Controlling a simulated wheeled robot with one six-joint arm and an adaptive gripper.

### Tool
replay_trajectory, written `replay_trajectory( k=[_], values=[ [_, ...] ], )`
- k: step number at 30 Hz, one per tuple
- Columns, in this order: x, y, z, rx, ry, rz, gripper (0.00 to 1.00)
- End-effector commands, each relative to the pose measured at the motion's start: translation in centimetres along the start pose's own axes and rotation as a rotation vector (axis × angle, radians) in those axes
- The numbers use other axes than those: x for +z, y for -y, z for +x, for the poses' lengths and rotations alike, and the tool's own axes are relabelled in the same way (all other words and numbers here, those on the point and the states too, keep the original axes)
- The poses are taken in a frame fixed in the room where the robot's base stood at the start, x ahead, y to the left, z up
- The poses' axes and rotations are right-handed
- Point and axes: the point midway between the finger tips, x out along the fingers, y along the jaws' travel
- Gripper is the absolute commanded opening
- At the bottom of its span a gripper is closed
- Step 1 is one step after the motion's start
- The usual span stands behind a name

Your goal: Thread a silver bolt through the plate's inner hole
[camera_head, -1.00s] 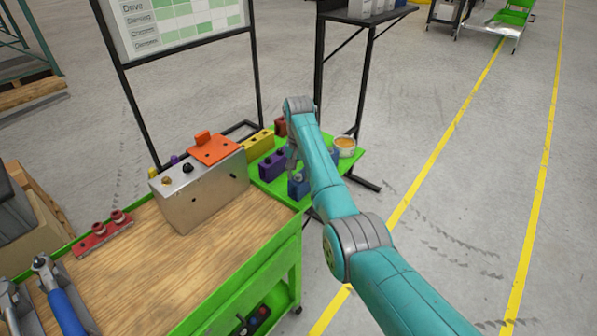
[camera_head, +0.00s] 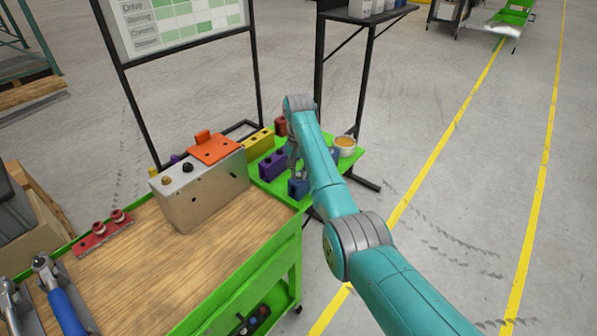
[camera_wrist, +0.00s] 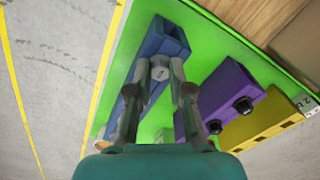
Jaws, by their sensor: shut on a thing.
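My gripper (camera_wrist: 159,78) is shut on a silver bolt (camera_wrist: 160,69), whose round head shows between the fingertips in the wrist view. The bolt is over or at a blue block (camera_wrist: 164,38); I cannot tell whether its shank is still inside. In the head view my gripper (camera_head: 292,156) is partly hidden by my arm, above the green side shelf. The orange plate (camera_head: 216,150), with a raised tab, lies on top of the grey metal box (camera_head: 205,195), left of my gripper. Its inner hole is too small to make out clearly.
A round tub (camera_head: 345,146) sits on the shelf. A red rack (camera_head: 103,233) lies on the wooden bench (camera_head: 165,275), whose middle is clear.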

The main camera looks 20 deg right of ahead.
Motion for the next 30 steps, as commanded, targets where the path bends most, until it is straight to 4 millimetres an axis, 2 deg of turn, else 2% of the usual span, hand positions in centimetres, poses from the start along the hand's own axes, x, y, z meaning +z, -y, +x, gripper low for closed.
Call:
replay_trajectory(
  k=[30],
  values=[
    [0.0,0.0,-6.7,-0.001,-0.002,0.000,0.00]
  ],
)
